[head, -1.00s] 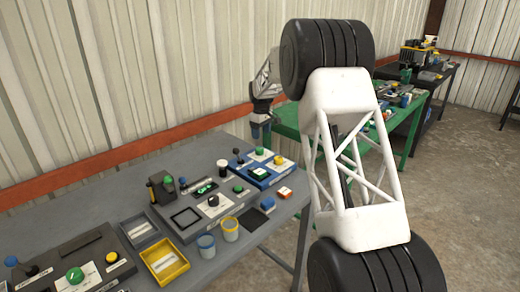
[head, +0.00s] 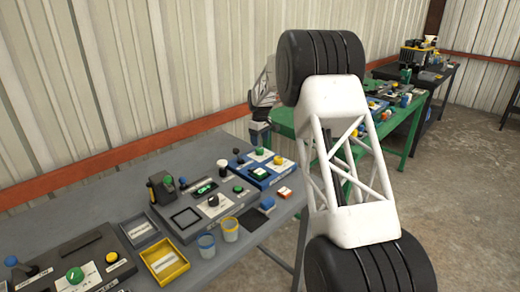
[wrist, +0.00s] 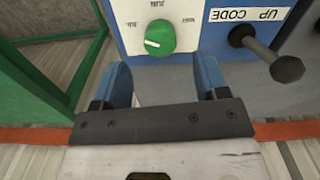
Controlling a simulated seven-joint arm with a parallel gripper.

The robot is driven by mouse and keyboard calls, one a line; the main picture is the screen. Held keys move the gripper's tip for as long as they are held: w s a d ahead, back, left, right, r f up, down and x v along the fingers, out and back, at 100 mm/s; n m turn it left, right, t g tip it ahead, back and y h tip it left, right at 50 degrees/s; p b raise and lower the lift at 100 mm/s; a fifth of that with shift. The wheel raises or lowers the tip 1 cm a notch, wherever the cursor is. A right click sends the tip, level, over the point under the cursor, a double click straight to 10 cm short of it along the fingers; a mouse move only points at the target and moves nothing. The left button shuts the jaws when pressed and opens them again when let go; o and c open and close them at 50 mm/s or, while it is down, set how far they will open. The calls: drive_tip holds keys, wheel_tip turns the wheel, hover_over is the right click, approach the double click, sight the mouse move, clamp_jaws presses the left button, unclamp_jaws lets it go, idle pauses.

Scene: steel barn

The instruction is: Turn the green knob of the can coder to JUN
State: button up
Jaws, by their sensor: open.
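In the wrist view a round green knob (wrist: 161,36) with a short white pointer line toward the picture's left sits on a white dial plate (wrist: 188,10) of a blue unit (wrist: 218,42). The small dial words appear upside down, and I cannot tell which one the pointer meets. A label beside it partly reads "UP CODE". My gripper (wrist: 162,66) is open and empty, its blue fingers apart, with the knob beyond the gap between their tips. In the head view my gripper (head: 262,138) hangs at the back of the blue unit (head: 258,178).
A dark lever (wrist: 265,52) stands right of the knob in the wrist view. In the head view a grey table (head: 95,205) holds other panels with knobs, a yellow tray (head: 165,262) and cups. A green table (head: 402,140) stands behind my arm.

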sight(260, 149)
drive_tip(key=shift+f, duration=2.55)
drive_tip(key=c, duration=0.9)
